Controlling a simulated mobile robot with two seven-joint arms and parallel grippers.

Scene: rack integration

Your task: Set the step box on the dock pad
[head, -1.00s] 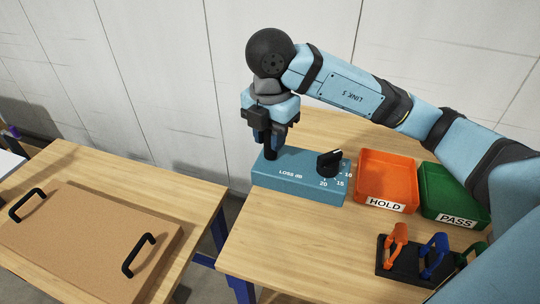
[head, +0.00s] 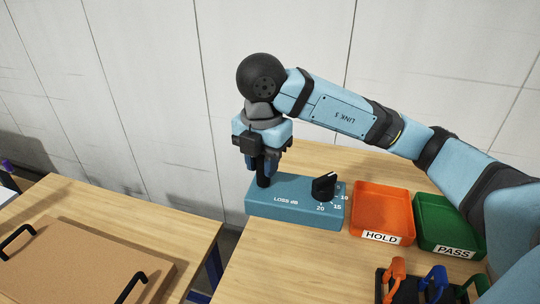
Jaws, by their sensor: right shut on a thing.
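The step box (head: 290,207) is a blue box marked LOSS dB with a black dial (head: 323,187) on its top right. It sits on the right wooden table near its left edge. My right gripper (head: 263,163) points down over the box's left end and is shut on a black upright post there. The box looks level; whether it touches the table underneath is hard to tell. I cannot make out a dock pad for certain. My left gripper is not in view.
An orange HOLD tray (head: 382,206) stands close to the box's right, with a green PASS tray (head: 448,222) beyond it. A black rack (head: 420,287) with coloured clips is in front. A brown board (head: 75,262) with black handles lies on the left table, across a gap.

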